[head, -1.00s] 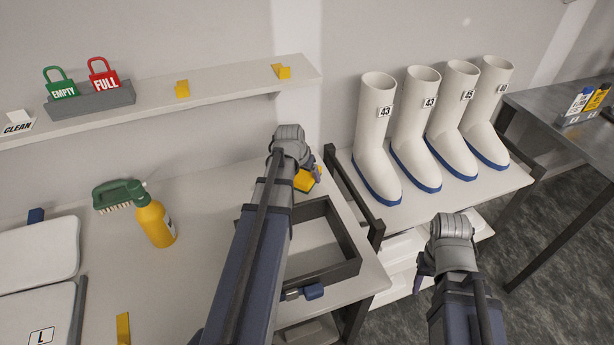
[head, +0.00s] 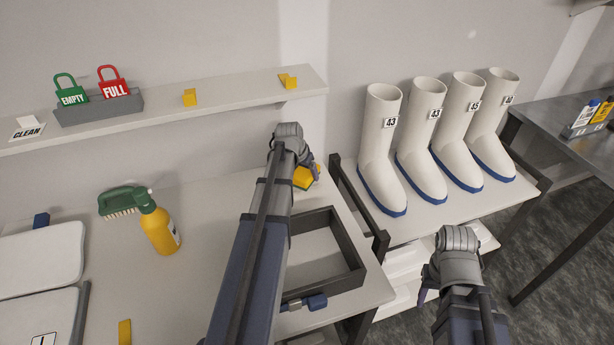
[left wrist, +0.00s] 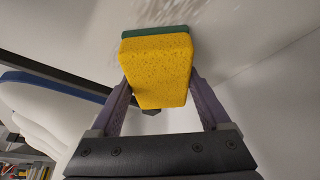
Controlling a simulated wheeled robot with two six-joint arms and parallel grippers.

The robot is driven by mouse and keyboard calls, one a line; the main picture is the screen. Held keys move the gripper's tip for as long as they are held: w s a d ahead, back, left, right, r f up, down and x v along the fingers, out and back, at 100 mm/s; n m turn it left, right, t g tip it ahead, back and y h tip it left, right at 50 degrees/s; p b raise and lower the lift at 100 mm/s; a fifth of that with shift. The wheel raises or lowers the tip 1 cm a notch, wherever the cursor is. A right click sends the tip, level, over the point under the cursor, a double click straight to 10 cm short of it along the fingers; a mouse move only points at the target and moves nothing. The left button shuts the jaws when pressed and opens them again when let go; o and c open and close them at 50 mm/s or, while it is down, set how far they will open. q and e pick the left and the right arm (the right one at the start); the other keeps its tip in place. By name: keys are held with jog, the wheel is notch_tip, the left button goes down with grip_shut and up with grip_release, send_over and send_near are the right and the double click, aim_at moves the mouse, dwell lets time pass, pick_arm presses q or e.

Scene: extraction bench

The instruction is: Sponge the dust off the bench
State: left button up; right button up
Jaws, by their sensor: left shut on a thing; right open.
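My left gripper (head: 311,172) is shut on a yellow sponge (head: 302,182) with a green scouring side, at the back right of the bench (head: 205,215), behind the dark-framed tray. In the left wrist view the sponge (left wrist: 156,72) sits between both fingers, green side away from me, against or very near the pale bench top. Pale dust specks (left wrist: 160,12) show just beyond the sponge. In the head view my arm hides part of the bench, and I cannot make out the dust there. My right gripper (head: 426,285) is open and empty, off the bench's right side.
A dark-framed tray (head: 357,268) stands at the bench's right end. A yellow spray bottle (head: 160,232) and a green brush (head: 122,201) are left of my arm. White boots (head: 380,150) stand on a rack at right. A shelf (head: 230,102) overhangs the back.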

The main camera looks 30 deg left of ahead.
aim_at(300, 181)
pick_arm(q)
jog(key=shift+a, duration=0.15)
jog(key=shift+s+a, duration=0.8)
jog(key=shift+s, duration=0.15)
jog(key=shift+d, duration=0.1)
jog(key=shift+s+d+f, duration=0.1)
jog(key=shift+s+d, duration=1.25)
jog(key=shift+d, duration=0.1)
jog(key=shift+s+d, duration=1)
jog(key=shift+d, duration=0.25)
jog(key=shift+a, duration=0.1)
